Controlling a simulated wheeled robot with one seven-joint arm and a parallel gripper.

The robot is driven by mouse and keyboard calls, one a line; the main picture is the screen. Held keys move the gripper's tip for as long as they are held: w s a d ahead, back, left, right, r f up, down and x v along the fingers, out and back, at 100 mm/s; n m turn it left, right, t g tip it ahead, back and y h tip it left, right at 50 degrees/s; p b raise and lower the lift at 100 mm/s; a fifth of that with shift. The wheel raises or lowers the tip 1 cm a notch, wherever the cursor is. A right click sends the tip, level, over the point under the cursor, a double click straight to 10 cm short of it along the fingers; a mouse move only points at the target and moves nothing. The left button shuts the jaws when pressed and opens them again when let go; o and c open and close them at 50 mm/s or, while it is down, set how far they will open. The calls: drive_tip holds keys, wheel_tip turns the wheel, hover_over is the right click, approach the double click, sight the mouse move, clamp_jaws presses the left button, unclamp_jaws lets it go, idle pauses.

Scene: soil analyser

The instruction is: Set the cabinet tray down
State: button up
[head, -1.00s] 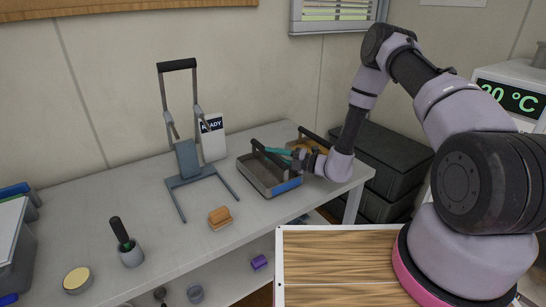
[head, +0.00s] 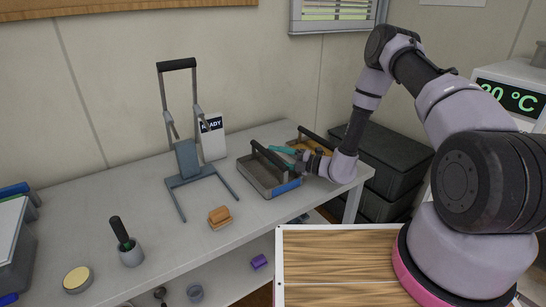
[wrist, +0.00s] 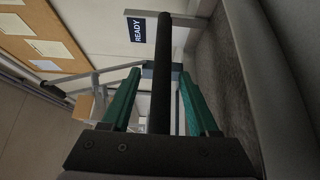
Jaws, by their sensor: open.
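A grey open tray (head: 263,185) with a dark bar handle and a blue patch on its front rests on the right part of the bench. My gripper (head: 285,150) is at the tray's right side, near the handle, with its teal fingers pointing left. In the wrist view my gripper (wrist: 158,100) is open. Its teal fingers are apart, and the black handle bar (wrist: 161,70) shows between them. I see no clear contact between fingers and bar. The tray's grey inside (wrist: 225,85) shows at the right of the wrist view.
A second tray with orange contents (head: 309,143) stands behind my gripper. Dark cases (head: 385,155) are beyond the bench's right end.

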drive_tip(key=v, duration=1)
drive_tip(key=shift+s+d, duration=0.1)
drive_tip(key=shift+d, duration=0.15)
drive_tip(key=s+d+r+n+g+h, duration=0.15)
drive_tip(key=s+r+n+g, duration=0.25)
drive_tip(key=r+n, duration=0.7)
drive_tip(key=s+r+n+g+h, duration=0.3)
drive_tip(key=s+r+n+g, duration=0.15)
drive_tip(key=r+n, duration=0.65)
drive_tip(key=s+d+r+n+t+h, duration=0.4)
drive_tip(key=s+d+r+n+h, duration=0.1)
drive_tip(key=r, duration=0.5)
drive_tip(key=s+d+r+n+t+h, duration=0.5)
drive_tip(key=s+d+r+n, duration=0.3)
drive_tip(key=s+r+n, duration=0.1)
drive_tip(key=shift+s+r, duration=0.25)
drive_tip(key=shift+r, duration=0.65)
